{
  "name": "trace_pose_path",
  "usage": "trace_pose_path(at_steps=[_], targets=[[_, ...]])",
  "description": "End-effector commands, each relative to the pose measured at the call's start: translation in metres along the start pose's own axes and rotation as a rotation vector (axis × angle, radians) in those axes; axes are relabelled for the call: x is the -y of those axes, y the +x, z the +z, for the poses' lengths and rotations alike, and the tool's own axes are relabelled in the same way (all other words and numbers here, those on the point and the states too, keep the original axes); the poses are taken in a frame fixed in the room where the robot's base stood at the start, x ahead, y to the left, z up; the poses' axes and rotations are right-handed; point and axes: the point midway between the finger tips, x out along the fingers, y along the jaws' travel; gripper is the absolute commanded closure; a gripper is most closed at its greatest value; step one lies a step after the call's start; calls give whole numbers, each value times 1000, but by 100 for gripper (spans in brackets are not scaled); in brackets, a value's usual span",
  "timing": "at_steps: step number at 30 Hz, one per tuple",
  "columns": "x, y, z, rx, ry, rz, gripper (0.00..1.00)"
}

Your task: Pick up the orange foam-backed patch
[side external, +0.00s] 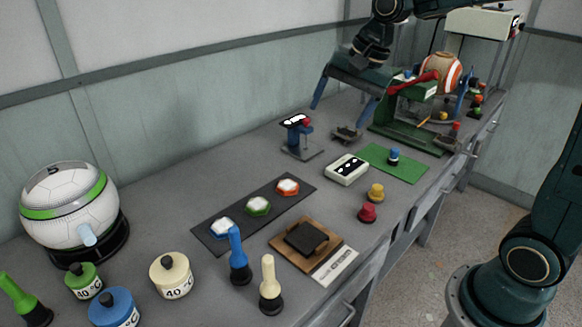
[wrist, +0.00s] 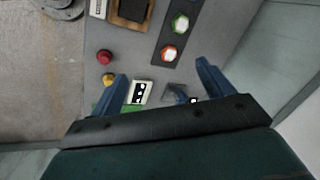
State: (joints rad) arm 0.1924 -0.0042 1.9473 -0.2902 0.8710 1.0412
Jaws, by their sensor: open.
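The orange patch (side external: 288,186) is a small hexagon with a white top and an orange edge. It lies at the far end of a dark mat (side external: 217,239), in a row with a green-edged patch (side external: 258,206) and a blue-edged patch (side external: 222,227). My gripper (side external: 338,115) is open and empty, high above the bench and beyond the patch. In the wrist view the orange patch (wrist: 170,53) shows just past the open fingertips (wrist: 162,71), well below them. The green-edged patch (wrist: 181,22) lies behind it.
A blue stand (side external: 300,138) and a cream box (side external: 346,169) are near the mat. Blue (side external: 238,257) and cream (side external: 269,287) handled tools stand at the mat's near end. A brown board (side external: 285,238) lies beside it.

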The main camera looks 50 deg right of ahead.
Motion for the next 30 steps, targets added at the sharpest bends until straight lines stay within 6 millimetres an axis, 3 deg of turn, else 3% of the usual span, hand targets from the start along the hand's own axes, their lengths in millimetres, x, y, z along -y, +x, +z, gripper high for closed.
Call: trace_pose_path(at_steps=[6,15,30], targets=[[19,37,-39,50,236,15,20],[32,96,-88,114,561,44,20],[22,201,-152,209,1064,115,20]])
